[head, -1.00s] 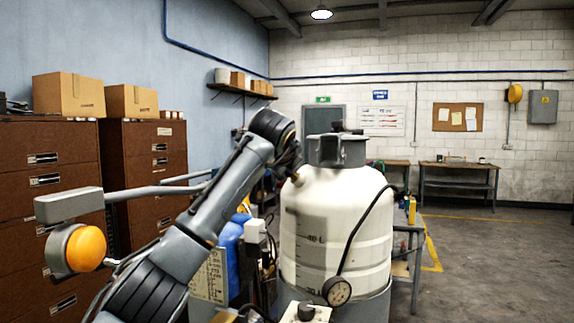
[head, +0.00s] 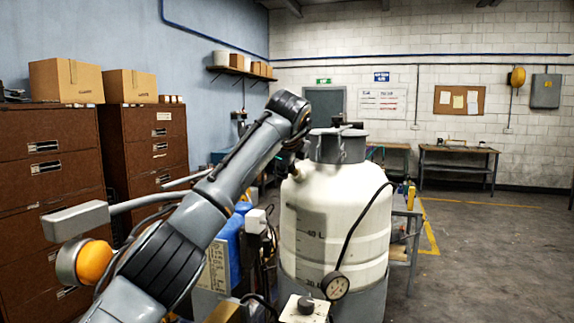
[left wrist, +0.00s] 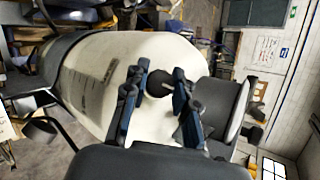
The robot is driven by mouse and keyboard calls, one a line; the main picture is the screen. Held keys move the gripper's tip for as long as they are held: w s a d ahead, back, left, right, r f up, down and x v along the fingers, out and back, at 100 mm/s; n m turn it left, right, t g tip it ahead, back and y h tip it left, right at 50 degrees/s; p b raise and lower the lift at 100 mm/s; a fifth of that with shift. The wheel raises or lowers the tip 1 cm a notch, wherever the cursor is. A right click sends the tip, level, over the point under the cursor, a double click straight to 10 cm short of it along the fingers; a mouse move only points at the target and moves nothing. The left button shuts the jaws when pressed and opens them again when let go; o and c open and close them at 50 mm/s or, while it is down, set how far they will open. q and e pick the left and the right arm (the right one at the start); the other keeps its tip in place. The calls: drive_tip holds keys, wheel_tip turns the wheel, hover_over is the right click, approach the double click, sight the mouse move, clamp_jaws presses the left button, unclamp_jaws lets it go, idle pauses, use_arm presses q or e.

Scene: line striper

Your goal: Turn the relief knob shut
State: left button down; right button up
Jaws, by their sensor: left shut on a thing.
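The white tank (head: 338,222) stands upright at the middle of the head view, with a grey collar (head: 336,146) on top. It lies sideways across the left wrist view (left wrist: 90,80). The relief knob (left wrist: 157,84) is a small dark round piece near the tank's shoulder, between my two finger pads. My left gripper (left wrist: 161,75) is shut on this knob. In the head view my left gripper (head: 296,155) is small and dark at the tank's upper left, and my arm partly hides it. My right gripper is out of view.
A round gauge (head: 335,286) on a black hose hangs at the tank's front. A blue container (head: 238,243) stands left of the tank. Brown cabinets (head: 45,190) with boxes line the left. A workbench (head: 458,165) stands at the back; floor at right is clear.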

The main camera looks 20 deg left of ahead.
use_arm(q)
drive_tip(key=c, duration=1.1)
unclamp_jaws()
drive_tip(key=shift+o, duration=0.2)
drive_tip(key=v, duration=1.1)
drive_tip(key=shift+s+d+r, duration=0.2)
drive_tip(key=shift+s, duration=0.15)
